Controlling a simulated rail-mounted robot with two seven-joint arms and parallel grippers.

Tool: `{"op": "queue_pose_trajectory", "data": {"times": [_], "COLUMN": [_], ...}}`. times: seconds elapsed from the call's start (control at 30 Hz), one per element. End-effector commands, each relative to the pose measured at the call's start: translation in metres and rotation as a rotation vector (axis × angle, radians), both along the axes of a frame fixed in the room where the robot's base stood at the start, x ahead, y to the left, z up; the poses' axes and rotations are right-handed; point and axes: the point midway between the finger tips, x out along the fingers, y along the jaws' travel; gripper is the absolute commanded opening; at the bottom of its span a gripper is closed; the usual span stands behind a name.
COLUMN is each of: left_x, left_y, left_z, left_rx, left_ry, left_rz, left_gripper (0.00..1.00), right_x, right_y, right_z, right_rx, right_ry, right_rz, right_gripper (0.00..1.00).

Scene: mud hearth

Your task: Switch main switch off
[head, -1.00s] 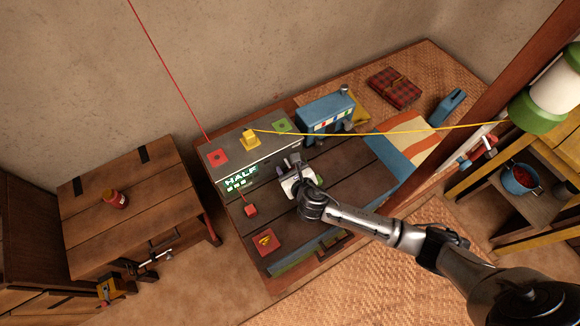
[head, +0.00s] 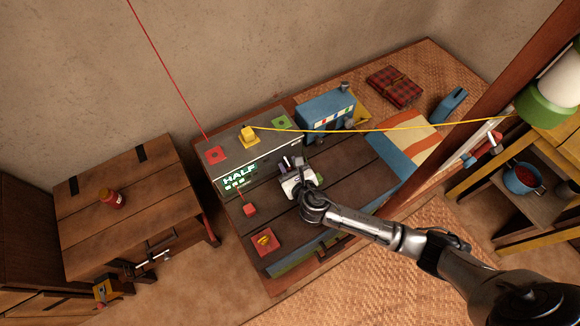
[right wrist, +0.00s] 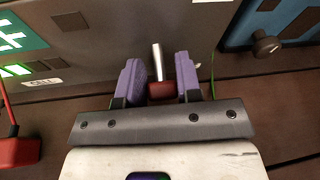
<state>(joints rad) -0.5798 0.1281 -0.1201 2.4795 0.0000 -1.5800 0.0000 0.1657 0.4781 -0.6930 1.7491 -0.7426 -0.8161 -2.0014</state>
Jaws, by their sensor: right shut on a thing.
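A grey control box (head: 275,140) stands against the wall on the wooden bench, its front lit with a green "HALF" display (head: 239,174). In the right wrist view a lever, probably the main switch (right wrist: 157,62), has a metal rod and a dark red end. My right gripper (right wrist: 160,82) has its purple fingers on either side of that red end and is shut on it. In the head view my right gripper (head: 292,165) is at the box's front, and hides the lever there. My left gripper is not in view.
A yellow cord runs from a yellow block (head: 249,134) on the box to the right, above the bench. A wooden post (head: 485,120) rises at right.

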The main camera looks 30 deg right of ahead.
Motion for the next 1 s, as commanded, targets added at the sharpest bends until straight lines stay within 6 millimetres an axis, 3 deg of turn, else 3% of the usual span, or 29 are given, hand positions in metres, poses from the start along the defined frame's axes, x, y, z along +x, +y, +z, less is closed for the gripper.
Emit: {"op": "queue_pose_trajectory", "data": {"times": [0.2,0.23,0.47,0.77,1.0], "left_x": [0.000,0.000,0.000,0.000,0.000], "left_y": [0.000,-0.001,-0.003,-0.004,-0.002], "left_z": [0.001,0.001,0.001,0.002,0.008], "left_rx": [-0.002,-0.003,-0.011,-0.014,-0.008], "left_ry": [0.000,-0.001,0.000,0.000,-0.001], "left_rz": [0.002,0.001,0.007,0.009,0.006], "left_gripper": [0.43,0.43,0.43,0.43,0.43], "right_x": [0.000,0.000,0.000,-0.003,-0.036], "right_y": [0.001,0.001,0.001,0.000,0.003], "right_z": [0.000,0.000,0.000,0.001,0.010], "right_rx": [0.001,0.001,0.000,-0.001,0.000], "right_ry": [0.002,0.002,0.002,0.002,0.005], "right_rz": [0.002,0.002,0.001,0.001,0.002], "right_gripper": [0.09,0.34,0.56,0.56,0.56]}}
